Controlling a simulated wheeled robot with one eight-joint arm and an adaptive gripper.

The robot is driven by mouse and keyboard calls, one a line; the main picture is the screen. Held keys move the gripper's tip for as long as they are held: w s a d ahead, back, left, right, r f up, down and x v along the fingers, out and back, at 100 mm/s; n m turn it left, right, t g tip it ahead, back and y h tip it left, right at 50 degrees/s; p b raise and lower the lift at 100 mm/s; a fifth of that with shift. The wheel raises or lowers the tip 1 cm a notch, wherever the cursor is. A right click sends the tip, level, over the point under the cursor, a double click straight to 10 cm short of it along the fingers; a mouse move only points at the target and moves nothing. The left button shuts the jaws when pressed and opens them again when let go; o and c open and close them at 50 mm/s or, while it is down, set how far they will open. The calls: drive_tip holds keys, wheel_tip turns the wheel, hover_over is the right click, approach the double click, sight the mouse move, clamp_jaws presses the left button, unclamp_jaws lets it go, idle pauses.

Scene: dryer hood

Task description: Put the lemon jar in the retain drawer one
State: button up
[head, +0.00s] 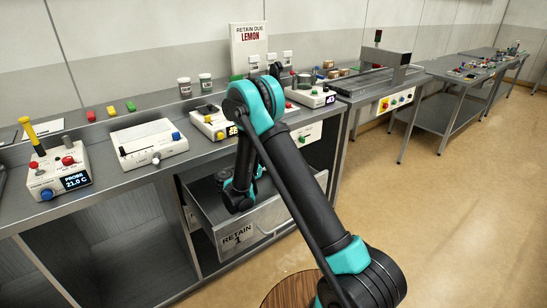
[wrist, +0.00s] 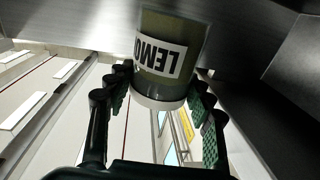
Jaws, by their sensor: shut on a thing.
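The lemon jar (wrist: 168,65) fills the upper middle of the wrist view, with part of its "LEMON" label readable and a pale end towards me. My gripper (wrist: 160,100) is shut on it, with a finger on each side. In the head view the jar is hidden, and the end of my arm reaches down into the drawer opening. The retain drawer one (head: 275,214), labelled "RETAIN 1", is pulled out below the counter. I cannot tell whether the jar touches the drawer floor.
The grey counter (head: 90,140) above the drawer carries a probe device (head: 58,172), a white flat instrument (head: 148,142) and two jars (head: 195,85). A "RETAIN DUE LEMON" sign (head: 248,45) stands behind. A round wooden stool top (head: 292,290) is in front of the drawer.

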drive_tip(key=o, duration=1.3)
drive_tip(key=shift+r, duration=0.3)
drive_tip(key=v, duration=0.7)
drive_tip(key=shift+s+a+r, duration=0.15)
drive_tip(key=shift+s+r, duration=0.05)
drive_tip(key=shift+r, duration=0.1)
